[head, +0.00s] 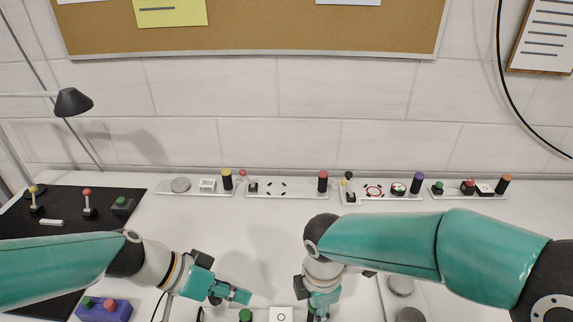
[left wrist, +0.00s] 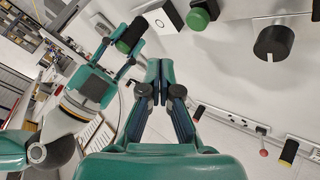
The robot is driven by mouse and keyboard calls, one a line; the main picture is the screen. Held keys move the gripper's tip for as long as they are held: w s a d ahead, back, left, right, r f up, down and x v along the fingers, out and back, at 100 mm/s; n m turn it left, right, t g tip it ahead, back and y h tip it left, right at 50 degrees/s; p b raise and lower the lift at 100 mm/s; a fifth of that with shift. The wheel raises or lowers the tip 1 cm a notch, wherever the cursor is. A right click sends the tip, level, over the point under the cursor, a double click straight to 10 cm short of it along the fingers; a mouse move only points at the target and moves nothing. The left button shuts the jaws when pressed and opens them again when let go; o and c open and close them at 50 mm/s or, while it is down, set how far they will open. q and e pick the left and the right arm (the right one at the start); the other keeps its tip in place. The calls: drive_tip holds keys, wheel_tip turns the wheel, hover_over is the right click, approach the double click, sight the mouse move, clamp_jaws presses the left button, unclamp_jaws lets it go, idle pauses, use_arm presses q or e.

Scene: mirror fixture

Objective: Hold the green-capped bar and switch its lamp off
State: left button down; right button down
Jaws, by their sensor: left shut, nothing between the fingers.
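The green-capped bar (left wrist: 131,36), a dark upright cylinder with a green end, is between the fingers of my right gripper (left wrist: 125,48) in the left wrist view. My right gripper (head: 319,306) also shows at the bottom of the head view, partly hidden by its own arm. My left gripper (head: 240,296) is shut and empty, its tips (left wrist: 160,68) together near a white block with a ring mark (head: 281,314). The block (left wrist: 166,14) and a green round knob (left wrist: 198,19) lie past the tips. The knob (head: 246,315) is cut off in the head view. I cannot tell which part is the lamp.
A row of white panels (head: 284,193) with knobs, switches and colour-capped posts runs along the wall. A black mat (head: 88,235) with levers lies at the left, a purple box (head: 104,309) in front.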

use_arm(q)
drive_tip(key=shift+r, duration=0.15)
use_arm(e)
drive_tip(key=c, duration=0.7)
unclamp_jaws()
drive_tip(key=shift+c, duration=0.2)
